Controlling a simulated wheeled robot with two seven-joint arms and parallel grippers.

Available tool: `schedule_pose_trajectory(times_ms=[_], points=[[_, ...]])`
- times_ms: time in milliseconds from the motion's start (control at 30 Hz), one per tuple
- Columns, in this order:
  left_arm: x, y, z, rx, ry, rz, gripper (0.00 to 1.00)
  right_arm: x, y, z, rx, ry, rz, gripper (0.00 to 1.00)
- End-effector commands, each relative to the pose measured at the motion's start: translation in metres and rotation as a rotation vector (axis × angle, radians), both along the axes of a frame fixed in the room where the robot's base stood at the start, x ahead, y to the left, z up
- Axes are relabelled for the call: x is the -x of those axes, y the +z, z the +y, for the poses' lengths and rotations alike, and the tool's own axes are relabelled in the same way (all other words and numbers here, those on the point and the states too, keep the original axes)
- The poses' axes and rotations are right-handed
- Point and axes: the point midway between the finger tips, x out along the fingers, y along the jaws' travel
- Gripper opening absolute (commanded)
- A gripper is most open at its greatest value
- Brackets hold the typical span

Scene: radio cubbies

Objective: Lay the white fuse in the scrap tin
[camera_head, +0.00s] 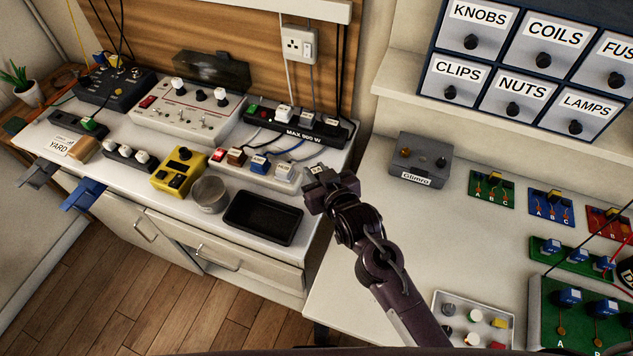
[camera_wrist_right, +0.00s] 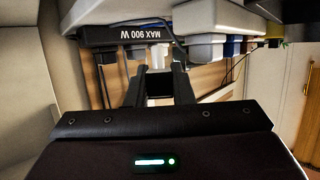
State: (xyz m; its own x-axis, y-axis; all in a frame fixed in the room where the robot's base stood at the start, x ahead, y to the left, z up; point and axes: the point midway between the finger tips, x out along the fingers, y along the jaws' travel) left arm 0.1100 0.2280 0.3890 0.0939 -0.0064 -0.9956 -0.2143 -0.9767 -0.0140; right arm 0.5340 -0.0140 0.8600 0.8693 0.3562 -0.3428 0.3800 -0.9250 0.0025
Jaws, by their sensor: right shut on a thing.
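My right gripper (camera_head: 318,184) is shut above the right end of the white counter, right of the black tray. A small pale thing with dark marks shows at its tips; it appears to be the white fuse (camera_head: 318,172), but the jaws hide most of it. In the right wrist view the jaws (camera_wrist_right: 160,86) are close together, and what they hold is hard to make out. The round grey metal tin (camera_head: 209,196), apparently the scrap tin, stands left of the black tray and well left of my gripper. My left gripper is not in view.
The empty black tray (camera_head: 263,218) lies between tin and gripper. Behind it are a row of coloured plug blocks (camera_head: 237,157) and a "MAX 900 W" power strip (camera_head: 300,130). A yellow meter (camera_head: 179,170) stands left of the tin. A grey box (camera_head: 419,160) stands on the right bench.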

Motion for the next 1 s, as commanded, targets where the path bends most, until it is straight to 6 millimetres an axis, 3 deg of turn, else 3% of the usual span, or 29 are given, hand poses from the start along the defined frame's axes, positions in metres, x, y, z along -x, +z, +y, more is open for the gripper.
schedule_pose_trajectory(times_ms=[333,733,767,800,1000], points=[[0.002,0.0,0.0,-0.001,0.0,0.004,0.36,0.0,-0.04,0.0,0.0,0.0,0.002,0.0],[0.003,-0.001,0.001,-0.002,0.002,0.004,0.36,0.0,-0.045,0.0,0.0,0.0,0.0,0.0],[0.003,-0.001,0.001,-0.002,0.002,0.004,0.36,0.0,-0.046,0.0,0.0,0.0,0.0,0.22],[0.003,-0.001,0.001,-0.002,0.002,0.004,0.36,0.0,-0.045,0.0,0.0,-0.001,0.0,0.28],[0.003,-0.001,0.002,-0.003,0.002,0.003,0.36,0.0,-0.045,0.0,0.0,-0.001,0.0,0.3]])
